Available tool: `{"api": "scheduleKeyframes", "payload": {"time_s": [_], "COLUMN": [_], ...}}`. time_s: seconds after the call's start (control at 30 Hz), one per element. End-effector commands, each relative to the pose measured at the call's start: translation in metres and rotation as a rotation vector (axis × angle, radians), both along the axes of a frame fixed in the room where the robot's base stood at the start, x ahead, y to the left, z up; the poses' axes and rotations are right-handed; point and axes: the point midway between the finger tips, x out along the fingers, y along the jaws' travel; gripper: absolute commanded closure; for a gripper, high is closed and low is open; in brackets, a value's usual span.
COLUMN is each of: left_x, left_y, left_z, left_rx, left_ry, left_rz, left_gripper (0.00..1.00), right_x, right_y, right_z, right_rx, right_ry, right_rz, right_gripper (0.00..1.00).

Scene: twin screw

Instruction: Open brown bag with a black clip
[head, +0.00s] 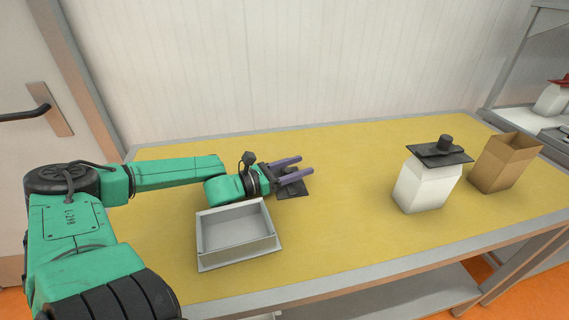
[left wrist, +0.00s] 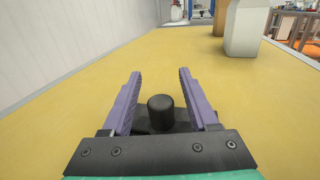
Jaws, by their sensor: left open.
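The brown bag (head: 505,162) stands upright at the right of the table, with its top open and no clip on it. A black clip (head: 293,190) lies on the table at my left gripper (head: 307,167). In the left wrist view, the clip's round knob (left wrist: 160,112) sits between the two purple fingers of the left gripper (left wrist: 160,74), which are apart with gaps on both sides. A white bag (head: 425,188) stands left of the brown bag, with another black clip (head: 440,150) on its top. My right gripper is not in view.
A grey open tray (head: 236,250) sits on the yellow table (head: 345,240) in front of my left forearm. The table between the left gripper and the white bag is clear. A wall runs along the back. A grey shelf (head: 530,60) stands at the far right.

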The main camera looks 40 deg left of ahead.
Motion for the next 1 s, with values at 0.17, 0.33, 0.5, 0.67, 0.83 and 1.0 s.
{"api": "scheduleKeyframes", "payload": {"time_s": [0.17,0.33,0.5,0.67,0.83,1.0], "left_x": [-0.014,-0.036,-0.065,-0.092,-0.107,-0.109], "left_y": [0.007,0.018,0.031,0.043,0.05,0.051], "left_z": [0.008,0.008,0.008,0.005,0.002,0.0], "left_rx": [-0.002,0.0,0.002,0.003,0.002,0.001], "left_ry": [0.005,0.007,0.007,0.005,0.001,0.0], "left_rz": [0.001,0.002,0.002,0.002,0.0,0.0], "left_gripper": [0.4,0.4,0.4,0.4,0.4,0.4], "right_x": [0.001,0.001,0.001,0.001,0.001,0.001], "right_y": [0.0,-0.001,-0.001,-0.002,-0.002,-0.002], "right_z": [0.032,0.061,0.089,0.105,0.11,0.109], "right_rx": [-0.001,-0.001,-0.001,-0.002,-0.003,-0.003], "right_ry": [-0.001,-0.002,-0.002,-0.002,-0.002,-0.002], "right_rz": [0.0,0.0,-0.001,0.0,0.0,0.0], "right_gripper": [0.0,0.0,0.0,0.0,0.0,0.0]}}
